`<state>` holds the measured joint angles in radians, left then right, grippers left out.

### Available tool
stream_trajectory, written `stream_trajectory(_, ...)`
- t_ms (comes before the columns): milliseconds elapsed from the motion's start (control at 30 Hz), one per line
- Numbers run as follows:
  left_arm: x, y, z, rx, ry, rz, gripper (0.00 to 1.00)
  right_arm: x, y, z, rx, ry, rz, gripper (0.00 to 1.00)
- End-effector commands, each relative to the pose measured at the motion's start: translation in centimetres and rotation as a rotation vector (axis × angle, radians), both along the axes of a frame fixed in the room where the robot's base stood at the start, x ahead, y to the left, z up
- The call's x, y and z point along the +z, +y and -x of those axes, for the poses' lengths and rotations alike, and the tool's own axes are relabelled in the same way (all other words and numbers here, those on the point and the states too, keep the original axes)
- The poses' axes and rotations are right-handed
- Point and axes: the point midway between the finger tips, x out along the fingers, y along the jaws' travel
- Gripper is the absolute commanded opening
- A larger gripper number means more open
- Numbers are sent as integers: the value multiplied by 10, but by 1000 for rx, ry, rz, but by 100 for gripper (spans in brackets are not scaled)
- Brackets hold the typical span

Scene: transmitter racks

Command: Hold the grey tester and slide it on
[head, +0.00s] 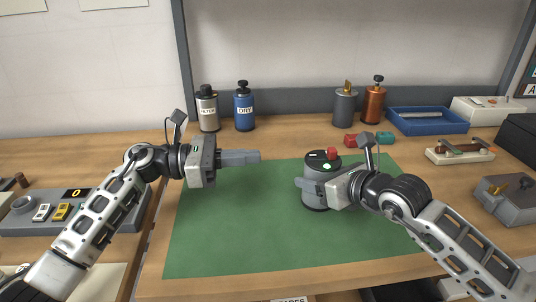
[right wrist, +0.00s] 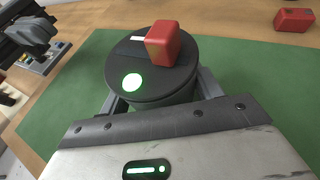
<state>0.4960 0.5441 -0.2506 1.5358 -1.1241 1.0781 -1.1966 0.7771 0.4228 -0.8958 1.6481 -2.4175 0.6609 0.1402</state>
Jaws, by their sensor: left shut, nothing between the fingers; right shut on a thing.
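The grey tester (head: 316,198) is a round grey body with a dark top, standing upright on the green mat (head: 235,235). Its red slider (right wrist: 164,43) sits on the dark top, with a pale mark beside it. A round green light (right wrist: 132,82) glows on the same top. My right gripper (head: 312,186) is shut around the tester's body, one finger on each side. In the right wrist view the lower body is hidden by the gripper. My left gripper (head: 258,156) is shut and empty, above the mat to the left of the tester, not touching it.
Several canisters stand at the back: silver (head: 208,108), blue (head: 244,109), grey (head: 345,108) and copper (head: 374,104). Red (head: 350,140) and teal (head: 385,138) blocks lie behind the tester. A blue tray (head: 428,128) is back right. The mat's left and front are clear.

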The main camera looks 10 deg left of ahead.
Motion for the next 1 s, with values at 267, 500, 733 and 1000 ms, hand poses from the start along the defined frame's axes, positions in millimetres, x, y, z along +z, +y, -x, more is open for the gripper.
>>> stream_trajectory(267,0,5,2,-1,0,1,0,0,-1,-1,-2,0,1,32)
stream_trajectory(500,0,5,2,-1,0,1,0,0,-1,-1,-2,0,1,76)
stream_trajectory(733,0,5,2,0,0,1,0,0,-1,-1,-2,-1,1,90)
stream_trajectory(1000,0,5,1,0,0,1,0,5,-11,9,-2,-1,1,90)
